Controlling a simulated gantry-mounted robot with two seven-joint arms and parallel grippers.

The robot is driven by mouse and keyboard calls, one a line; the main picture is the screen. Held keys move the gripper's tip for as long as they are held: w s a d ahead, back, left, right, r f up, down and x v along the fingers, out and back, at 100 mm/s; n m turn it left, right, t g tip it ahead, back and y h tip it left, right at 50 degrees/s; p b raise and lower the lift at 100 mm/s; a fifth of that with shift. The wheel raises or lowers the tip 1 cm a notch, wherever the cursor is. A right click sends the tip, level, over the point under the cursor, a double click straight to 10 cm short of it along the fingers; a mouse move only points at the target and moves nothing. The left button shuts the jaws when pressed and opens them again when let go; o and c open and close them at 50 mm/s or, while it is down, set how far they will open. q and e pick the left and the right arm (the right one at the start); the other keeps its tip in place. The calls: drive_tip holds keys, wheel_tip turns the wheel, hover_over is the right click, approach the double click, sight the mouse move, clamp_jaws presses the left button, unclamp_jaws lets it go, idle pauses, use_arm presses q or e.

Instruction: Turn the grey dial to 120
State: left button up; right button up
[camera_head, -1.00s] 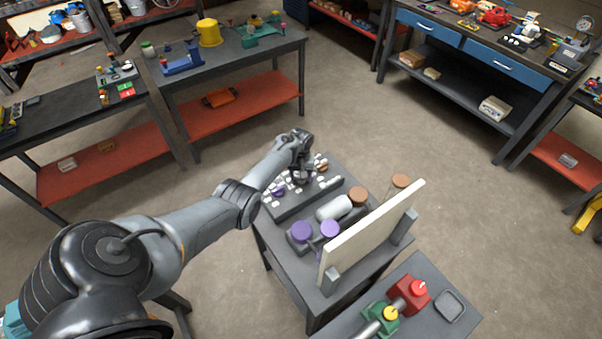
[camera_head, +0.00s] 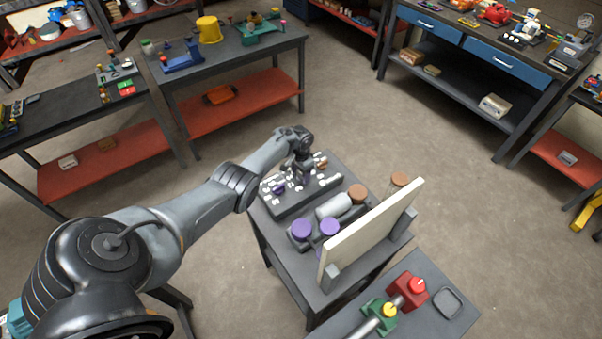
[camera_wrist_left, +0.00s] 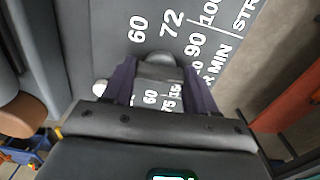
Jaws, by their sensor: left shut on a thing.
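The dial panel (camera_head: 287,208) is a dark sloped board with white markings and several small knobs on the cart. My left gripper (camera_head: 300,181) is down at this panel. In the left wrist view its two dark purple fingers (camera_wrist_left: 158,88) are shut on a grey dial (camera_wrist_left: 155,68), whose rounded end shows between and beyond the fingertips. White numbers such as 60, 72, 90 and 100 are printed around it, with the word MIN. The number 120 and the dial's pointer cannot be made out. My right gripper is not in view.
On the same cart, purple-capped parts (camera_head: 302,229), a pale cylinder (camera_head: 333,207) and a brown-topped part (camera_head: 357,192) stand right of the panel. A lower bench holds red (camera_head: 408,292) and green (camera_head: 379,316) units.

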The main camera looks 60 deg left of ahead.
sight(301, 174)
use_arm(q)
drive_tip(key=shift+m, duration=0.4)
drive_tip(key=o, duration=1.1)
drive_tip(key=shift+c, duration=0.2)
drive_tip(key=shift+r, duration=0.1)
wheel_tip(301, 174, up, 11)
drive_tip(key=p, duration=0.4)
drive_tip(key=shift+p, duration=0.4)
drive_tip(key=shift+f, duration=0.2)
